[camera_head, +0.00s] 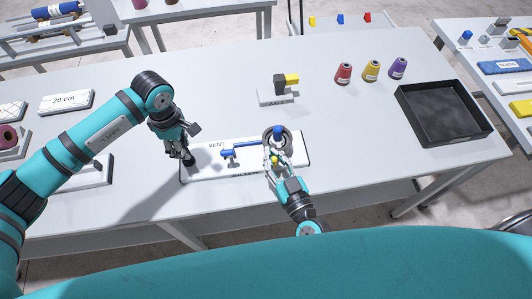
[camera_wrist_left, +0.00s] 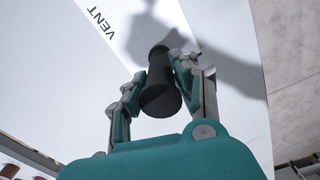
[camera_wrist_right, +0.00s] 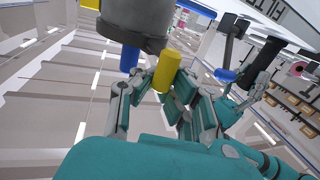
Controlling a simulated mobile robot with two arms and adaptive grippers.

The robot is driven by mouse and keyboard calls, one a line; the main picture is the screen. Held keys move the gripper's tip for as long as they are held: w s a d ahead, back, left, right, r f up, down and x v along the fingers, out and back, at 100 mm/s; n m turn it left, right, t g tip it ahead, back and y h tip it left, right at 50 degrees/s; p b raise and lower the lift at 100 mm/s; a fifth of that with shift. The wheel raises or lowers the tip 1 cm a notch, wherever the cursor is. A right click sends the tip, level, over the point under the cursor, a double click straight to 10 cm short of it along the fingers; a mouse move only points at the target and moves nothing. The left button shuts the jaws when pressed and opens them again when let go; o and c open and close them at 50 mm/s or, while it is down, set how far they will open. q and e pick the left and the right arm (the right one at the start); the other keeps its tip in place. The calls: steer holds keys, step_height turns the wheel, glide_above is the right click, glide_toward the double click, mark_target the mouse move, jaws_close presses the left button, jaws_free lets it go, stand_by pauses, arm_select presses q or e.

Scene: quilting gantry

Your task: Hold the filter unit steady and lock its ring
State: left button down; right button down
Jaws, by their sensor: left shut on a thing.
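The filter unit is a white plate (camera_head: 215,173) marked VENT, with a grey round housing and ring (camera_head: 288,136) at its right end. A blue lever (camera_head: 228,154) stands in its middle. My left gripper (camera_head: 188,155) is shut on a black upright handle (camera_wrist_left: 160,85) at the plate's left end. My right gripper (camera_head: 275,170) is at the near side of the ring. In the right wrist view its fingers stand apart around a yellow peg (camera_wrist_right: 167,70) under the grey ring (camera_wrist_right: 135,25). A blue peg (camera_wrist_right: 129,58) is beside it. Contact with the yellow peg is unclear.
A block with a black and yellow fitting (camera_head: 280,97) stands behind the unit. Red, yellow and purple spools (camera_head: 371,71) and an empty black tray (camera_head: 445,115) are to the right. A "20 cm" block (camera_head: 66,101) lies at the left. The table between is clear.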

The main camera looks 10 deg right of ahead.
arm_select(q)
steer(key=shift+s+a+f, duration=0.15)
steer(key=shift+s+f, duration=0.05)
steer(key=shift+f, duration=0.15)
steer(key=shift+a, duration=0.15)
arm_select(e)
steer(key=d+n+g+y, duration=0.1)
steer(key=n+y, duration=0.1)
steer(key=d+n+g+y, duration=0.2)
steer(key=y, duration=0.1)
steer(key=d+n+g+y, duration=0.1)
steer(key=n+y, duration=0.1)
steer(key=y, duration=0.1)
steer(key=shift+d+g, duration=0.15)
steer(key=shift+g, duration=0.15)
arm_select(q)
steer(key=shift+a, duration=0.1)
arm_select(e)
steer(key=shift+d, duration=0.2)
arm_select(q)
steer(key=shift+d, duration=0.25)
arm_select(e)
steer(key=c, duration=1.2)
jaws_free()
steer(key=shift+d+f, duration=0.1)
steer(key=shift+d, duration=0.05)
steer(key=shift+c, duration=0.2)
steer(key=shift+y, duration=0.3)
